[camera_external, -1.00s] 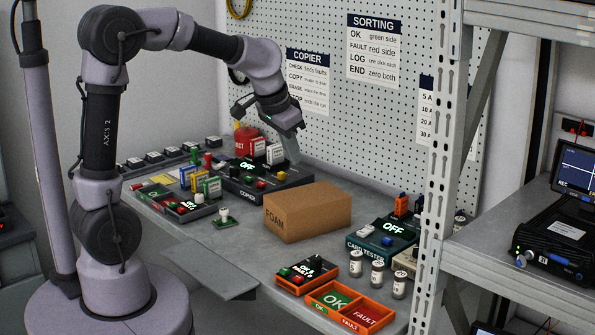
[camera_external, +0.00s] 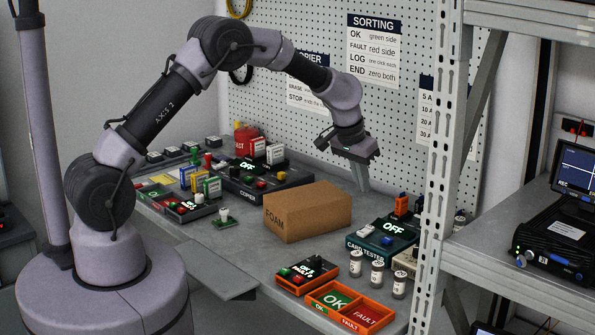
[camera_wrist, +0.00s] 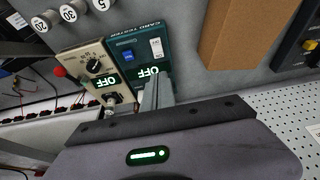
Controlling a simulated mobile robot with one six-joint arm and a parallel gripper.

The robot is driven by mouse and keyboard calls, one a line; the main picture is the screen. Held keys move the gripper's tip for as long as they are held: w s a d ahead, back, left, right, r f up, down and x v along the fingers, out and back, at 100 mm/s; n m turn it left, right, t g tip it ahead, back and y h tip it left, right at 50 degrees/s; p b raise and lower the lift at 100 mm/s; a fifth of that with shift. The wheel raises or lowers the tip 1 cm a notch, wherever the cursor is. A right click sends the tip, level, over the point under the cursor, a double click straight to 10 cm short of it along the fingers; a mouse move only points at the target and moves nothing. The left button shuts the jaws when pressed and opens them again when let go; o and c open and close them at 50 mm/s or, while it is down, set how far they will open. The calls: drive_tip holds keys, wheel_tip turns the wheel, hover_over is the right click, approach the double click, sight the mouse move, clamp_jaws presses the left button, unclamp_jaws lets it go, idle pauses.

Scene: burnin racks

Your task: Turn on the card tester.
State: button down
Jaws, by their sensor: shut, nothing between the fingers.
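The card tester (camera_external: 372,244) is a dark teal box on the right part of the bench, its display (camera_external: 394,229) reading OFF. A blue button (camera_external: 386,241) is on its face, and an orange piece stands at its back. In the wrist view, the card tester (camera_wrist: 122,38) shows the blue button (camera_wrist: 127,56), a white labelled piece and the OFF display (camera_wrist: 149,72). My gripper (camera_external: 362,188) is shut and empty, above the bench behind and left of the tester. In the wrist view its fingers (camera_wrist: 156,92) overlap the tester's display edge.
The FOAM box (camera_external: 308,212) stands left of the tester. A beige unit (camera_wrist: 92,60) with a knob, also reading OFF, adjoins the tester. Several white jars (camera_external: 377,274) and an orange OK/FAULT tray (camera_external: 350,308) are in front. A rack post (camera_external: 438,170) rises at right.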

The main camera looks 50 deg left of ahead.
sight(370, 226)
drive_tip(key=b+x, duration=0.1)
drive_tip(key=x, duration=0.6)
drive_tip(key=b+x, duration=0.1)
drive_tip(key=x, duration=0.2)
drive_tip(key=shift+s+f+b, duration=0.25)
drive_tip(key=shift+f+b, duration=0.05)
drive_tip(key=shift+f, duration=0.2)
drive_tip(key=shift+w+f, duration=0.2)
drive_tip(key=shift+f, duration=0.25)
drive_tip(key=shift+r, duration=0.15)
drive_tip(key=shift+s, duration=0.15)
drive_tip(key=shift+s+b, duration=0.5)
drive_tip(key=shift+s, duration=0.15)
drive_tip(key=shift+r, duration=0.1)
